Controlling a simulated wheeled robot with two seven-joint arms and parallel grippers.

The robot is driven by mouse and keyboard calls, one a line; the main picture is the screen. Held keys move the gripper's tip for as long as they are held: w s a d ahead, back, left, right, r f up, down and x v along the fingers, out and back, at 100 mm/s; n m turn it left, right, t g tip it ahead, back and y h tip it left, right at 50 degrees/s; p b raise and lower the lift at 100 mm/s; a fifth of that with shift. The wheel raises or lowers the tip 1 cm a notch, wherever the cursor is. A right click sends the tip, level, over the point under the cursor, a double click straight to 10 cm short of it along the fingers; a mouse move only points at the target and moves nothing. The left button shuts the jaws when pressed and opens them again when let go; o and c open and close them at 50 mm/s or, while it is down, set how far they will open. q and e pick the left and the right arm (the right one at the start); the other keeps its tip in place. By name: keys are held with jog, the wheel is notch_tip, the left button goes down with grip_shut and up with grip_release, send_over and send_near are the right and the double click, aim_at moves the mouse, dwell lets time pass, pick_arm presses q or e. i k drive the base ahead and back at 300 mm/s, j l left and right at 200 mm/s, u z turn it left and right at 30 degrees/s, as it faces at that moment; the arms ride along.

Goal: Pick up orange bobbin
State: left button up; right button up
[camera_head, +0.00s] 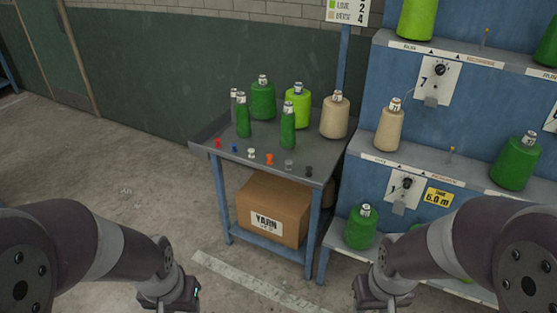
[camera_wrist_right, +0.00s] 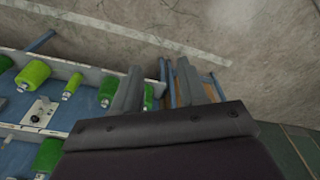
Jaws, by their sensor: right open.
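A small orange bobbin (camera_head: 269,158) stands near the front edge of the grey table (camera_head: 318,176), in a row with other small bobbins. My left gripper (camera_head: 181,295) is low in the head view, cut off by the bottom edge; its fingers do not show. My right gripper shows in the right wrist view (camera_wrist_right: 158,67) with its two fingers apart and nothing between them. In the head view its wrist is low, in front of the table and to the right. Both grippers are apart from the bobbin. I cannot make out the orange bobbin in the right wrist view.
Red (camera_head: 217,143), blue (camera_head: 234,148), white (camera_head: 251,153), grey (camera_head: 289,164) and black (camera_head: 309,171) bobbins flank it. Green and beige yarn cones (camera_head: 334,118) stand behind. A yarn box (camera_head: 273,207) sits below. A blue rack (camera_head: 385,138) is at right.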

aim_at(269, 157)
jog(key=i+j+z, duration=0.65)
jog(key=j, duration=0.15)
jog(key=i+j+z, duration=0.3)
jog(key=j, duration=0.2)
jog(key=i+j, duration=0.15)
jog(key=j, duration=0.25)
jog(key=i+j, duration=0.15)
jog(key=j, duration=0.2)
jog(key=i+j, duration=0.15)
jog(key=j, duration=0.25)
jog(key=i+j, duration=0.2)
jog(key=j, duration=0.2)
jog(key=i+j+z, duration=0.1)
jog(key=j, duration=0.25)
jog(key=i+j, duration=0.2)
jog(key=j, duration=0.2)
jog(key=i+j, duration=0.15)
jog(key=j, duration=0.25)
